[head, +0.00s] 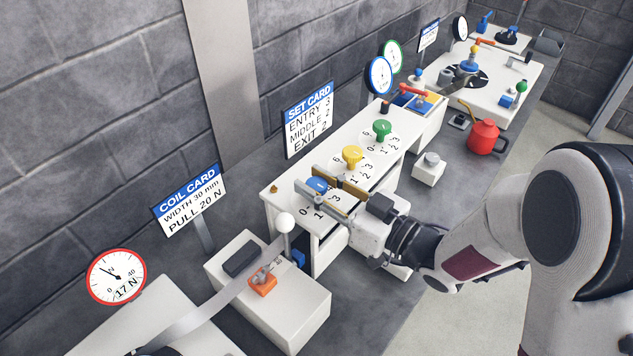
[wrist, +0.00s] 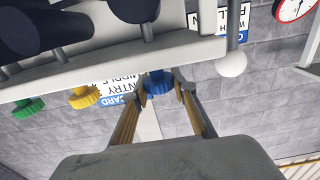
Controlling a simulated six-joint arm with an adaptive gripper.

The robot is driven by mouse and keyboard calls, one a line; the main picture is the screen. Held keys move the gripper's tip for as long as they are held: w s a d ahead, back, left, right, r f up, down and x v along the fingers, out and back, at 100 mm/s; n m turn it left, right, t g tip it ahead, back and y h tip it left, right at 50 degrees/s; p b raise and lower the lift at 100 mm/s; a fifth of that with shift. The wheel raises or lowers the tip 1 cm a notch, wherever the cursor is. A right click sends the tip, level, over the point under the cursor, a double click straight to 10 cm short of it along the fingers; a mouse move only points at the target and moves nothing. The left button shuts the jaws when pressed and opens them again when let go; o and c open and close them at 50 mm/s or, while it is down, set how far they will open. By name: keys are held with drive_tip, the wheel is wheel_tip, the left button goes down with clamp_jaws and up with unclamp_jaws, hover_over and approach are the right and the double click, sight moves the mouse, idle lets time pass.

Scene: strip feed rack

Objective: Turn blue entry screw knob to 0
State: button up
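The blue knob (head: 317,185) is the nearest of three knobs on the white rack, over a printed scale where 0, 1 and 3 show. Its pointer setting cannot be read. My gripper (head: 322,187) reaches in from the right, with a finger on each side of the knob. In the wrist view the blue knob (wrist: 158,84) fills most of the space between the fingertips (wrist: 160,88). Whether both fingers press on it cannot be told. The set card (head: 309,120) reads ENTRY 3, MIDDLE 2, EXIT 2.
A yellow knob (head: 352,156) and a green knob (head: 382,129) stand farther along the rack. A white ball-topped lever (head: 285,222) stands close on the near side. A coil card (head: 190,200) and a red-rimmed gauge (head: 117,276) are at left. A red can (head: 484,137) stands at right.

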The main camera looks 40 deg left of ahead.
sight(316, 183)
drive_tip(key=shift+s+m+t, duration=0.1)
drive_tip(key=shift+m+t, duration=1)
drive_tip(key=shift+t, duration=0.6)
drive_tip(key=shift+m+t+h, duration=0.8)
drive_tip(key=shift+m+t, duration=0.6)
drive_tip(key=shift+t, duration=0.7)
drive_tip(key=shift+a+r+m+t+h, duration=0.1)
drive_tip(key=shift+m+t+h, duration=1.3)
drive_tip(key=shift+t, duration=0.6)
drive_tip(key=shift+m+t+h, duration=0.4)
drive_tip(key=shift+m+t, duration=0.2)
drive_tip(key=shift+m, duration=0.1)
drive_tip(key=o, duration=1.1)
drive_tip(key=shift+r, duration=4.95)
